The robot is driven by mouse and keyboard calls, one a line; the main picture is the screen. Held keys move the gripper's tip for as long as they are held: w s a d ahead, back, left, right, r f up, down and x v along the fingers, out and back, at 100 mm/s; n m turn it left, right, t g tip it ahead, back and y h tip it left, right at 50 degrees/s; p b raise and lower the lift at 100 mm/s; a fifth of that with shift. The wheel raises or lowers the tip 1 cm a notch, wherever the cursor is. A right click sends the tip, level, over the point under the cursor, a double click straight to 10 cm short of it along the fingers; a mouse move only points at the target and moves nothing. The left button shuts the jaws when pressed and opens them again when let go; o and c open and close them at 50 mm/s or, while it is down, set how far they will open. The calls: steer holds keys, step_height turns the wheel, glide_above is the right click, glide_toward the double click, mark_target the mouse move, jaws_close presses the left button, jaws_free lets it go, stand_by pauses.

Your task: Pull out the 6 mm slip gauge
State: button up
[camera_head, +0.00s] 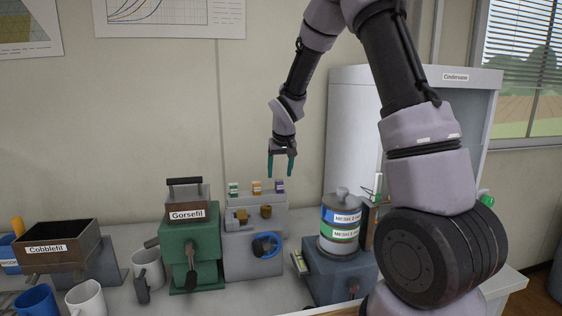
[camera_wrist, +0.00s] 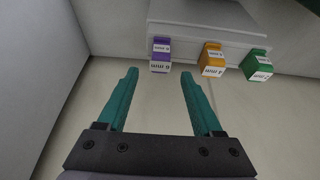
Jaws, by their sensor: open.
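The purple slip gauge (camera_head: 279,186) stands at the right end of a row of three on top of the grey machine (camera_head: 243,245). In the wrist view the purple gauge (camera_wrist: 160,55) carries a small label that seems to read 6 mm, seen upside down. My gripper (camera_head: 281,176) points down just above the purple gauge. Its teal fingers are open and empty. In the wrist view my gripper (camera_wrist: 158,75) has the purple gauge beyond and between its fingertips, apart from both.
An orange gauge (camera_head: 256,187) and a green gauge (camera_head: 233,188) stand left of the purple one. A green machine marked Gorsefil (camera_head: 190,250) is on the left. Stacked canisters (camera_head: 341,222) and a grey cabinet (camera_head: 350,130) are on the right. The wall is behind.

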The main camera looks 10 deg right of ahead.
mark_target(279, 180)
steer(key=x, duration=0.4)
steer(key=shift+w+f, duration=0.15)
steer(key=shift+f, duration=0.25)
jaws_close()
stand_by(1.0)
steer(key=c, duration=0.8)
jaws_free()
jaws_close()
